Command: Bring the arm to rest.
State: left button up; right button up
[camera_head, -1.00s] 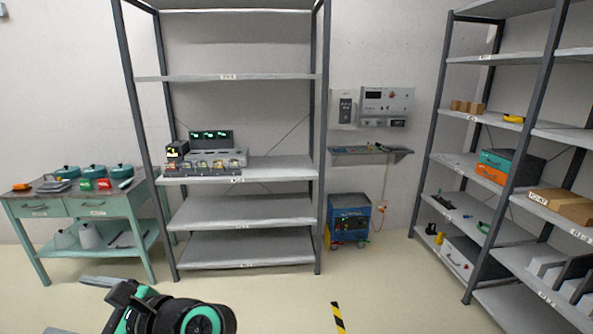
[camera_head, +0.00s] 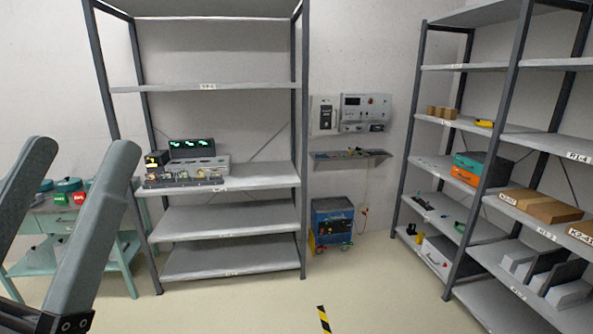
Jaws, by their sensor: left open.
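My left gripper (camera_head: 78,185) is raised at the lower left of the head view. Its two long grey fingers stand apart with nothing between them. It is in front of the green table and hides part of it. My right gripper does not show in the head view.
A tall shelf rack (camera_head: 230,183) holds a grey device (camera_head: 186,168). A blue cabinet (camera_head: 332,222) stands on the floor. Another rack (camera_head: 512,128) holds boxes at the right.

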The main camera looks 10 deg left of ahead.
pick_arm(q)
notch_tip(320, 180, up, 37)
jog(key=p, duration=3.4)
jog(key=shift+r, duration=0.2)
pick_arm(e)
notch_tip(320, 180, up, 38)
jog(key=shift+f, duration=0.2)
